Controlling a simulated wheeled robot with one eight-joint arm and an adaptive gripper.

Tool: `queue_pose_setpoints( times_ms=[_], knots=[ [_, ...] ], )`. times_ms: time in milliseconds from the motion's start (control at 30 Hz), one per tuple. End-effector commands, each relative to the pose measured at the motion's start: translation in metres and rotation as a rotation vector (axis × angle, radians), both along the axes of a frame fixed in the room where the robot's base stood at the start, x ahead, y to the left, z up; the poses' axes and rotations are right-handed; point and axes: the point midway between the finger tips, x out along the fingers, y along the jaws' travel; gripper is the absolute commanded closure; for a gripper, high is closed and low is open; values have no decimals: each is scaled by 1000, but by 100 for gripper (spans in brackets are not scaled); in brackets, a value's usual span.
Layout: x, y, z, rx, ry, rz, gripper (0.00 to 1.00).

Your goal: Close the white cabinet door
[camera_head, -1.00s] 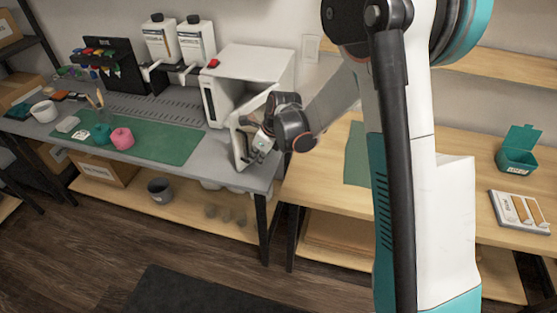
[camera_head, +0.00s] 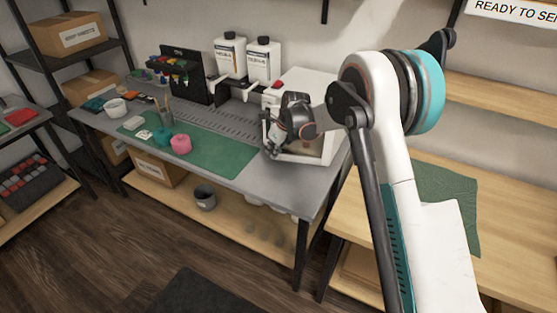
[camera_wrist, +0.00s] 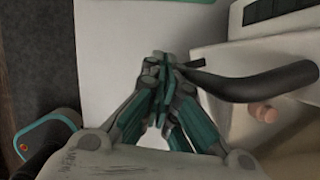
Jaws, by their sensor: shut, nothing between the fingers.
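The white cabinet (camera_head: 320,88) stands at the right end of the grey workbench, with a red item on top. My gripper (camera_head: 267,139) is at its left front, and my wrist covers much of the front. A white edge (camera_head: 300,159) shows below my wrist, but I cannot tell how far the door stands open. In the wrist view, my gripper's fingers (camera_wrist: 165,62) are shut together and empty. A dark curved bar (camera_wrist: 255,84), apparently a handle, runs right beside the fingertips. I cannot tell whether they touch it.
A green mat (camera_head: 225,158) with a pink roll (camera_head: 181,144) lies left of the cabinet. Two white bottles (camera_head: 263,62) and a black rack (camera_head: 187,76) stand behind. A wooden table (camera_head: 400,175) is at the right. Dark floor lies in front of the bench.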

Motion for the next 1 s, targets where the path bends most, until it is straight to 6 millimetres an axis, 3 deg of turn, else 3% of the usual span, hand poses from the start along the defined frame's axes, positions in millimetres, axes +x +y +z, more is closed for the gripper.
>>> queue_pose_setpoints(
  times_ms=[200,400,1000],
  knots=[
    [33,2,0,0,0,0,100],
    [50,1,0,0,0,0,100],
    [59,1,0,0,0,0,100]
  ],
)
